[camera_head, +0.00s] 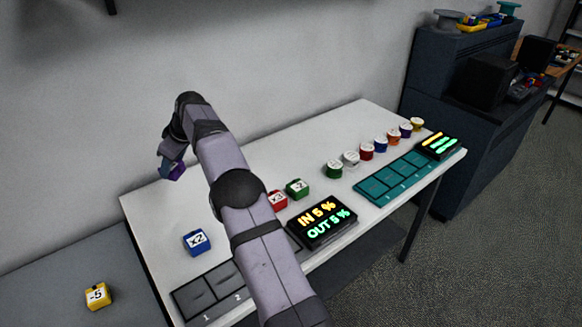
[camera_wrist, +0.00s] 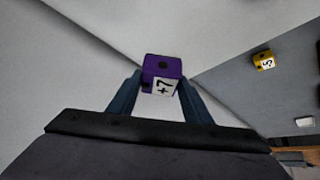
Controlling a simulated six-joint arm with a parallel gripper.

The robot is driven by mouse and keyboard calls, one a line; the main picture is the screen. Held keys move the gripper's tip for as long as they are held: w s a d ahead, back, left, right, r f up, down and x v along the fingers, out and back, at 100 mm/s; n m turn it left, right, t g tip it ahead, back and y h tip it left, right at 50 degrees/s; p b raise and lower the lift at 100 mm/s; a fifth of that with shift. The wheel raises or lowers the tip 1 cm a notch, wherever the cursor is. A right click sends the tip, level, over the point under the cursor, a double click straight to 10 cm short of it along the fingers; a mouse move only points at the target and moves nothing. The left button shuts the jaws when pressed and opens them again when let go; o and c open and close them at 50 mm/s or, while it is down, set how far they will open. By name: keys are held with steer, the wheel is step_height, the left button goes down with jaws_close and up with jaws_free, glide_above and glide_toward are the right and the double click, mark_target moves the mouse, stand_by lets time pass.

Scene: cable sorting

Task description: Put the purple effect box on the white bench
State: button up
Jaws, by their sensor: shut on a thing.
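The purple effect box (camera_wrist: 162,67), with a white label reading +7, is held between the two fingers of my gripper (camera_wrist: 160,92) in the wrist view. In the head view my gripper (camera_head: 170,163) is at the back left, with the purple box (camera_head: 177,172) under it. Box and gripper appear above the bench's back left part; the exact height is hard to tell. The white bench (camera_head: 150,215) runs from the left front to the right back.
A blue x2 box (camera_head: 196,242), a red box (camera_head: 278,200) and a green box (camera_head: 297,188) stand on the bench. A yellow -5 box (camera_head: 98,296) sits on the grey surface (camera_head: 50,275) at left. A display (camera_head: 322,222), a grey slot tray (camera_head: 208,293) and several small pots occupy the bench.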

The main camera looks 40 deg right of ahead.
steer(key=s+d+r+m+h+p, duration=0.15)
steer(key=s+d, duration=0.35)
steer(key=d, duration=0.6)
steer(key=s+d+r+m+h+p, duration=0.1)
steer(key=s+d+r+m+p, duration=0.3)
steer(key=d, duration=0.6)
steer(key=s+a+f+n+g+y+b, duration=0.1)
steer(key=s+a+f+n+y, duration=0.3)
steer(key=s+f+n, duration=0.3)
steer(key=shift+s+a+f+n, duration=0.35)
steer(key=shift+s+a+f, duration=0.35)
steer(key=shift+s, duration=0.5)
steer(key=shift+a, duration=0.15)
steer(key=shift+f+p, duration=1.8)
steer(key=shift+f, duration=3.1)
steer(key=shift+f, duration=0.15)
